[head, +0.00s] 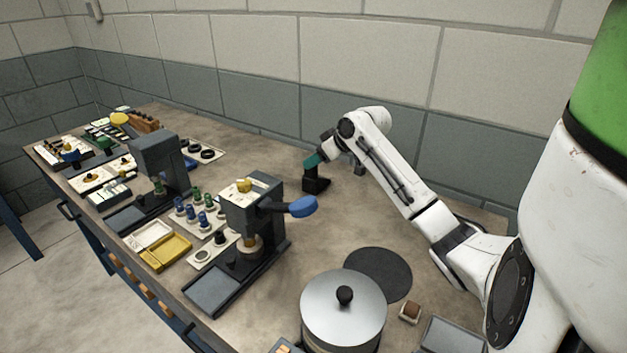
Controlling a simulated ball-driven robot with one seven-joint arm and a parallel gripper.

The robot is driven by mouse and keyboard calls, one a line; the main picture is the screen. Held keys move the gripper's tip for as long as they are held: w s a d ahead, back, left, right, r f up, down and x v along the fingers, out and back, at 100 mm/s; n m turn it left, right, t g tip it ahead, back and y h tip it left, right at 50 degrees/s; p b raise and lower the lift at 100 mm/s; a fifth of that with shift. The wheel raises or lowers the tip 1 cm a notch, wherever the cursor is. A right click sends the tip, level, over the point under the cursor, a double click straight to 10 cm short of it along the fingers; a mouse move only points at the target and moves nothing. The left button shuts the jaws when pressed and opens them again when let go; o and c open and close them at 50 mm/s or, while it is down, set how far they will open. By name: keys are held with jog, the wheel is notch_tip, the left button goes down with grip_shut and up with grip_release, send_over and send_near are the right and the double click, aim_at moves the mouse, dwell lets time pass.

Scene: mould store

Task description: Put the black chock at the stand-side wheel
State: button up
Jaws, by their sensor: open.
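My gripper (316,181) is at the far end of my white arm, low over the bench near the back wall. It shows as dark parts below a teal band, and its open jaws are too small to see clearly. I cannot separate a black chock from these dark parts, and cannot tell whether one stands beneath them. No stand-side wheel can be made out for sure.
A press (255,216) with a blue-ended lever stands left of my gripper, with another grey machine (160,162) behind it. A lidded pot (343,308) and dark round mat (378,274) are in front. Bare bench (300,255) lies between press and mat.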

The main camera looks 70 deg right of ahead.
jog(key=shift+a+p+x, duration=0.1)
jog(key=shift+p+x, duration=0.1)
jog(key=shift+x, duration=0.95)
jog(key=shift+a+p+x, duration=0.15)
jog(key=shift+x, duration=0.95)
jog(key=shift+f, duration=0.1)
grip_shut()
